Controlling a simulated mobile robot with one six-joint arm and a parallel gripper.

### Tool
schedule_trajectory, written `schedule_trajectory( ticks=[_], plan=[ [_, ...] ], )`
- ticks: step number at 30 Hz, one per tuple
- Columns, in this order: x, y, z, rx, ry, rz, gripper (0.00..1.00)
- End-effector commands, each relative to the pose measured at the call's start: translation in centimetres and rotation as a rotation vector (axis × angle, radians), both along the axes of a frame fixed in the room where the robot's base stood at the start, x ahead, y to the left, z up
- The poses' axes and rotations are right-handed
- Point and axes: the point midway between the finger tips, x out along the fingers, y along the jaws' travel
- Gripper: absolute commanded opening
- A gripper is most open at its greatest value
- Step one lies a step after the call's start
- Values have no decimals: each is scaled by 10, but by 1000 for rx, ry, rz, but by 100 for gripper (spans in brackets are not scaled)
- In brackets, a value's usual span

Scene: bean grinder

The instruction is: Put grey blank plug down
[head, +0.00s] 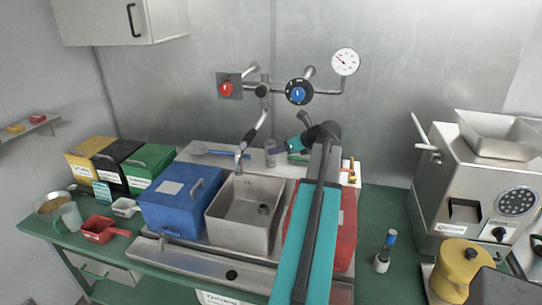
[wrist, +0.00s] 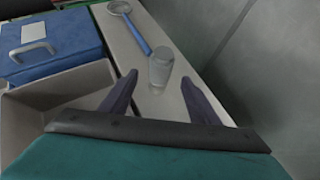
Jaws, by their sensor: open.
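The grey blank plug (head: 270,146) stands upright on the pale ledge (head: 182,157) behind the sink; it is a small grey cylinder. In the wrist view the plug (wrist: 161,66) shows just ahead of my gripper (wrist: 159,77), in line with the gap between the two dark fingers. The fingers are spread apart, with a clear gap between them. In the head view my teal arm reaches over the right side of the sink, and the fingers are small and partly hidden near the plug.
A blue-handled strainer (head: 204,149) lies on the ledge left of the plug. The tap (head: 256,130) rises close by. A blue bin (head: 180,206), steel sink (head: 240,221) and red bin (head: 345,232) sit in front. The grinder (head: 482,190) stands right.

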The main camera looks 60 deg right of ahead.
Motion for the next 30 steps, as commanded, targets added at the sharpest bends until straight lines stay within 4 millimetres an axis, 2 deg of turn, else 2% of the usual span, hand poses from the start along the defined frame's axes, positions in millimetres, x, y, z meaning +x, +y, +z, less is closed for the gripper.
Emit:
schedule_trajectory(
  ticks=[6,21,30],
  plan=[
    [18,-6,-12,0,1,0,56],
    [22,-7,-16,0,0,-1,56],
    [40,-14,-27,3,0,-2,56]
  ],
)
